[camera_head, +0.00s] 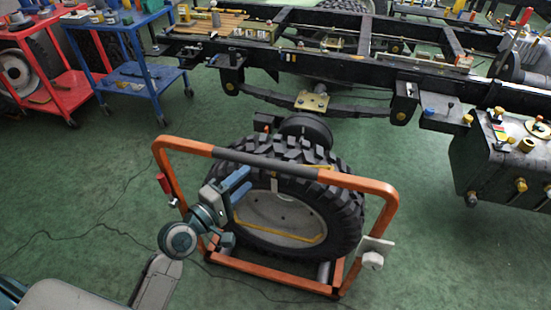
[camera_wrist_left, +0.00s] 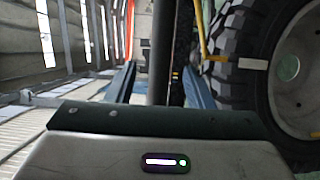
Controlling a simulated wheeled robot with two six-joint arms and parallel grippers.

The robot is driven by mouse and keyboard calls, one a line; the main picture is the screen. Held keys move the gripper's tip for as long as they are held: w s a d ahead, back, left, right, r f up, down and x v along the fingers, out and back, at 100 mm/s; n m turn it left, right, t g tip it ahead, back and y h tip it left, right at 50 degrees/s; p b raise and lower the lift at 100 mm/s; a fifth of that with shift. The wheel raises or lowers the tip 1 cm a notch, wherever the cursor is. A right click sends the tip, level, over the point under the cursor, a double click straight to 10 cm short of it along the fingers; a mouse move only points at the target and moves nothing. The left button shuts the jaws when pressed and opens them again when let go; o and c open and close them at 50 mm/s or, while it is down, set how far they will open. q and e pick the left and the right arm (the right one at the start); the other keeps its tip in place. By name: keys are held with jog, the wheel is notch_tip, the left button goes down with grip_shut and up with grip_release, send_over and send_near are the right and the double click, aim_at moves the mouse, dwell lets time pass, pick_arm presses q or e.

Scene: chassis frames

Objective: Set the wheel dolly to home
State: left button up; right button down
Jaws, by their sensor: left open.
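The wheel dolly (camera_head: 385,215) is an orange tubular frame with a dark grip (camera_head: 265,159) along its top bar. It stands on the green floor below the truck chassis and carries a large upright wheel with a black knobbly tyre (camera_head: 345,215). My left gripper (camera_head: 241,180) is open, with blue fingers, just below the dark grip in the head view, in front of the tyre. In the left wrist view a dark bar (camera_wrist_left: 160,45) runs between the open fingers (camera_wrist_left: 158,86); I cannot tell whether they touch it. My right gripper is not in view.
The black chassis frame (camera_head: 370,75) spans the back, with an axle hub behind the tyre. A black tank (camera_head: 500,165) hangs at right. Red (camera_head: 70,80) and blue (camera_head: 140,75) tool carts stand at upper left. A cable lies on the left floor; the floor is otherwise mostly open.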

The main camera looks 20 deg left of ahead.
aim_at(269, 159)
pick_arm(q)
jog(key=p+x, duration=0.1)
jog(key=x, duration=0.9)
jog(key=shift+w+f, duration=0.1)
jog(key=shift+w, duration=0.05)
grip_shut()
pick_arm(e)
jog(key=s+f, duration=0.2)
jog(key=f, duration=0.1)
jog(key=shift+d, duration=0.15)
